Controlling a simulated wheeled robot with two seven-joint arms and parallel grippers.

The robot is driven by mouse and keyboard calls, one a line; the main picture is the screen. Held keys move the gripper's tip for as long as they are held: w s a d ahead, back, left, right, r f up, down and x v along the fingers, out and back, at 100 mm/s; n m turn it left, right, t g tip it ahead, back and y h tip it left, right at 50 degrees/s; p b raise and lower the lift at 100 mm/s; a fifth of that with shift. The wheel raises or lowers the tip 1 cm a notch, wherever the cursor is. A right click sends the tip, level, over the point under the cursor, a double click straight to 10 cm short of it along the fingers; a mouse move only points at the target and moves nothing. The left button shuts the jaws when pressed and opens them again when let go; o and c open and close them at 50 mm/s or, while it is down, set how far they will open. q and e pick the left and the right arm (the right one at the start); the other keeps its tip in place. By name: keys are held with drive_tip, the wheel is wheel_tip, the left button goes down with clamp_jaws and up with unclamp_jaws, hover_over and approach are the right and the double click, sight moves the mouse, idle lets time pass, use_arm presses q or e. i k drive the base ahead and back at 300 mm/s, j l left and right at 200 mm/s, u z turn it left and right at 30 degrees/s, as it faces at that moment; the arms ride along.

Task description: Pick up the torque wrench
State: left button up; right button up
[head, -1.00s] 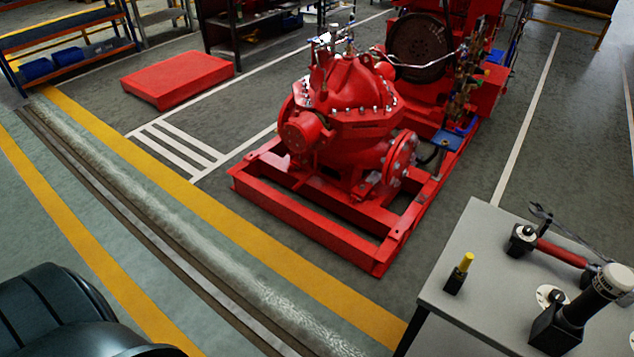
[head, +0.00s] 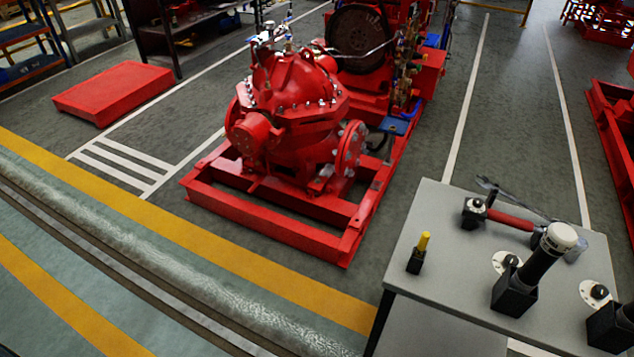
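The grey table (head: 425,215) stands at the lower right of the head view. A long tool with a red grip (head: 510,219) lies near its back edge, beside a small black block (head: 474,213). A thin grey open-jawed tool (head: 488,184) lies just behind it, its shaft running to the right. Which of these is the torque wrench I cannot tell for sure; the red-gripped one looks most like it. A white-capped black cylinder in a block partly hides the right end of these tools. Neither of my grippers is in view.
The white-capped cylinder (head: 544,258) and a yellow-tipped piece (head: 422,243) stand upright on the table. Another black block (head: 608,328) is at the right edge. The red pumpset (head: 290,130) stands behind left. Open floor lies between it and the table.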

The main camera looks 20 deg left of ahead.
sight(469, 210)
drive_tip(key=i+j, duration=0.1)
drive_tip(key=j, duration=0.25)
drive_tip(key=i+j, duration=0.1)
drive_tip(key=j, duration=0.25)
drive_tip(key=i+j+u, duration=0.1)
drive_tip(key=j, duration=0.25)
drive_tip(key=i+j, duration=0.15)
drive_tip(key=j, duration=0.2)
drive_tip(key=z, duration=1.6)
drive_tip(key=i+j+z, duration=0.15)
drive_tip(key=j, duration=0.35)
drive_tip(key=i+j+z, duration=0.1)
drive_tip(key=j, duration=0.45)
drive_tip(key=i+j+z, duration=0.15)
drive_tip(key=j, duration=0.4)
drive_tip(key=i+j+z, duration=0.1)
drive_tip(key=j, duration=0.45)
drive_tip(key=i+j+z, duration=0.15)
drive_tip(key=j, duration=0.4)
drive_tip(key=k, duration=0.05)
